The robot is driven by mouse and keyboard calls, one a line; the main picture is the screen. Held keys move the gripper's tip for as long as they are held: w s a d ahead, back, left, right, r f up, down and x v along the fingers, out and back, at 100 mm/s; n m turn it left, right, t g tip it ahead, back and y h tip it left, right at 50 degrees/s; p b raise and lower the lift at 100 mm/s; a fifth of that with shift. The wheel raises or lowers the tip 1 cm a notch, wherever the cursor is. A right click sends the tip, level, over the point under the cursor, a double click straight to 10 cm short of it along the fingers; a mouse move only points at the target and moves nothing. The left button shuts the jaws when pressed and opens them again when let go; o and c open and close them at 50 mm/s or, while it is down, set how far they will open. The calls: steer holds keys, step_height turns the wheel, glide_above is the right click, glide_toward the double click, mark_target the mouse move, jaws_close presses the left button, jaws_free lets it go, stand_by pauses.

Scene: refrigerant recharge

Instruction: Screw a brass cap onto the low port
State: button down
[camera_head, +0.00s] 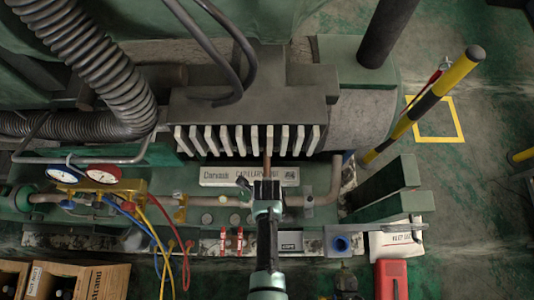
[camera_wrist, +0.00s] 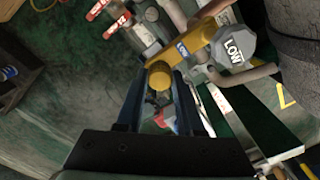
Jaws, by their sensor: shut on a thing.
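In the wrist view my gripper (camera_wrist: 160,90) has its two dark fingers shut on a small brass cap (camera_wrist: 158,78) at the fingertips. The cap sits at the near end of a brass fitting (camera_wrist: 190,45) with a small blue label, the low port's body. A grey hexagonal knob (camera_wrist: 234,48) marked LOW is at the fitting's other side. Cap and fitting overlap in this view, so I cannot tell whether they touch or are threaded. In the head view my gripper (camera_head: 267,187) is over the pipework in front of the capillary sign; it hides the cap and port there.
A gauge manifold (camera_head: 98,188) with yellow, red and blue hoses stands at left. Red-tagged valves (camera_head: 231,240) are just left of my arm. A blue-ringed block (camera_head: 341,244) and red container (camera_head: 390,280) are at right. A striped post (camera_head: 430,100) leans farther right; floor beyond is open.

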steer(key=m, duration=0.3)
steer(key=shift+m, duration=0.4)
steer(key=m, duration=0.2)
steer(key=shift+m+p, duration=0.4)
steer(key=shift+c, duration=2.2)
jaws_free()
steer(key=shift+f, duration=0.1)
